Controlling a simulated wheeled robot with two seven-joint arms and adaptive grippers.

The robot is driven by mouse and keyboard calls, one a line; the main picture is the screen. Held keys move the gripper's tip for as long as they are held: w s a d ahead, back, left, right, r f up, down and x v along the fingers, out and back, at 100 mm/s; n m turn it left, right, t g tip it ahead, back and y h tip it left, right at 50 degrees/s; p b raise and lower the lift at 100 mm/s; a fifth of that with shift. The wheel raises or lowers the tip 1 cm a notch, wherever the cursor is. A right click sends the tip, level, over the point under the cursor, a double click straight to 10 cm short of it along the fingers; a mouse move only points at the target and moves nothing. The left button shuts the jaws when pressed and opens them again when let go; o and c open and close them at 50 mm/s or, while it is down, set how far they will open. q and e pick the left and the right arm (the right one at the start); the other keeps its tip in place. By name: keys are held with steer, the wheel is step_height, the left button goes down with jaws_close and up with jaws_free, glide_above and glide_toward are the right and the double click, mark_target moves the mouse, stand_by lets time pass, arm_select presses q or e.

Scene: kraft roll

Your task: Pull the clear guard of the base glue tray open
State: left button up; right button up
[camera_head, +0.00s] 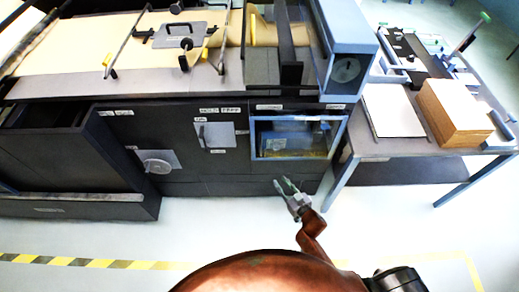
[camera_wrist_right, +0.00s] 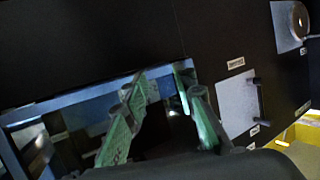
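The clear guard (camera_head: 290,138) is a see-through pane in a blue frame on the front of the dark machine, at its right end. It looks closed against the machine front. Some yellowish matter shows low behind the pane; the tray itself I cannot make out clearly. My right gripper (camera_head: 286,184) is below the guard and in front of the machine, empty. In the right wrist view its green-padded fingers (camera_wrist_right: 165,100) are spread apart, with the guard's blue frame (camera_wrist_right: 75,98) behind them. Contact with the frame cannot be made out. My left gripper is not in view.
Left of the guard are a grey panel with a handle (camera_head: 216,135) and a round knob plate (camera_head: 158,161). A blue-legged table (camera_head: 375,148) with a cardboard-brown stack (camera_head: 455,112) stands at the right. A dark cabinet juts out at left (camera_head: 75,165). The floor in front is clear.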

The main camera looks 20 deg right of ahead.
steer(key=w+a+r+n+t+y+b, duration=0.1)
steer(key=w+a+r, duration=0.1)
steer(key=r, duration=0.6)
steer(key=w+a+r+t+y, duration=0.2)
steer(key=w+a+r, duration=0.1)
steer(key=r, duration=0.4)
steer(key=x, duration=0.3)
steer(key=b+x, duration=0.1)
steer(key=x, duration=0.2)
steer(key=shift+w+d+b, duration=0.1)
steer(key=shift+w+b, duration=0.2)
steer(key=shift+w, duration=0.3)
steer(key=c, duration=0.7)
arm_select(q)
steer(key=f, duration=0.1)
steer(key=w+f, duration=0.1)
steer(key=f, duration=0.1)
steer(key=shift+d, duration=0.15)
arm_select(e)
jaws_close()
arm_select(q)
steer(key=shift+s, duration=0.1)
